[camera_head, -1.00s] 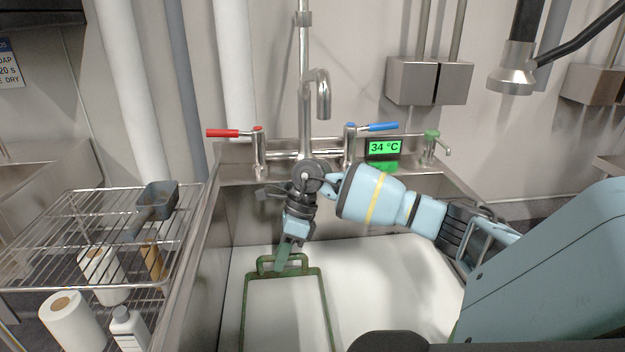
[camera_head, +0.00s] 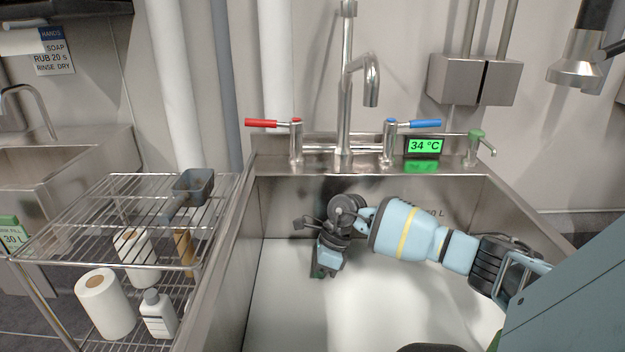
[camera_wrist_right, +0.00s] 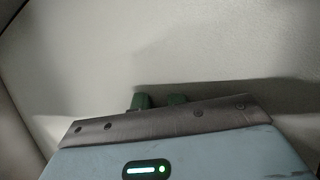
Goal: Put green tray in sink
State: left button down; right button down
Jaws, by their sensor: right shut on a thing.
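My right gripper (camera_head: 318,271) reaches down into the sink basin (camera_head: 280,310) in the head view, left of the basin's middle. Its jaws are shut, with a small bit of dark green showing at the tips. I take this for part of the green tray, but its outline cannot be made out now. In the right wrist view two dark green pieces (camera_wrist_right: 158,100) show just past the gripper's edge, against pale metal. I cannot tell whether they are tray or fingertips. My left gripper is in neither view.
A tap (camera_head: 369,85) stands at the back of the sink between a red lever (camera_head: 262,123) and a blue lever (camera_head: 415,123). A wire rack (camera_head: 110,215) with a grey pan (camera_head: 193,186), paper rolls and bottles stands left. The visible basin floor looks clear.

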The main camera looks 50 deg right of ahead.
jog(key=shift+f, duration=0.1)
jog(key=c, duration=1.4)
grip_release()
jog(key=p+v, duration=0.2)
jog(key=v, duration=1)
